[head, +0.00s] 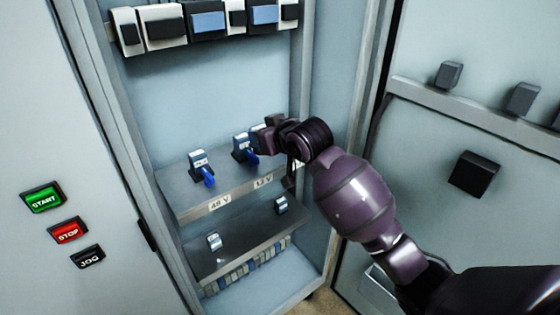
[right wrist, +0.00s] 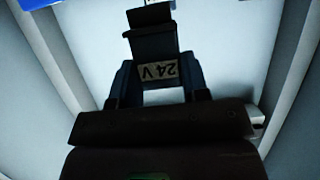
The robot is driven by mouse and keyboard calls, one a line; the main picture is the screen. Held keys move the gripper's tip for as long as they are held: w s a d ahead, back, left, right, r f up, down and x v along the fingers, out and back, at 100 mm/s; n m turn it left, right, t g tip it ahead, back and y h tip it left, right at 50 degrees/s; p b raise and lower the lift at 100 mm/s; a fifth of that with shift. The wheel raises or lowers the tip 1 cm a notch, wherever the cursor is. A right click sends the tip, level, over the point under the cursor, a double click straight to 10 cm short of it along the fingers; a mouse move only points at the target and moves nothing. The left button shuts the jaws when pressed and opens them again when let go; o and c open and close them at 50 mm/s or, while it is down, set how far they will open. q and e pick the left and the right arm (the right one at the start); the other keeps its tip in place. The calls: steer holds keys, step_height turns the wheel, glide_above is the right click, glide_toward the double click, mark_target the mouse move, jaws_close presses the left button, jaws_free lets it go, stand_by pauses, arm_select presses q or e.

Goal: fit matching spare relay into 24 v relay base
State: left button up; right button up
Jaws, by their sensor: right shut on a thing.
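My right gripper (right wrist: 160,85) is shut on a dark relay (right wrist: 150,45) with a white label reading 24 V, upside down in the right wrist view. In the head view my right gripper (head: 268,138) is inside the cabinet, at the right part of the upper shelf. Two relay bases with blue levers show on that shelf, a left one (head: 198,165) and a right one (head: 241,148) close beside the gripper. My arm hides the shelf's right end, and no 24 V base is identifiable. My left gripper is out of view.
A lower shelf (head: 235,248) carries two small metallic parts. Modules line the rail at the top. The open door at right has a ledge (head: 420,90) with several dark blocks, and a larger black block (head: 474,173) below. START, STOP and JOG buttons are on the left panel.

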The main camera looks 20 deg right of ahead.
steer(key=w+d+r+p, duration=0.1)
steer(key=w+d+r, duration=0.2)
steer(key=w, duration=0.4)
steer(key=shift+w+d+f+b, duration=0.9)
steer(key=shift+w+d+f, duration=1.8)
steer(key=shift+d+f, duration=0.2)
steer(key=shift+f, duration=0.25)
steer(key=shift+r, duration=0.1)
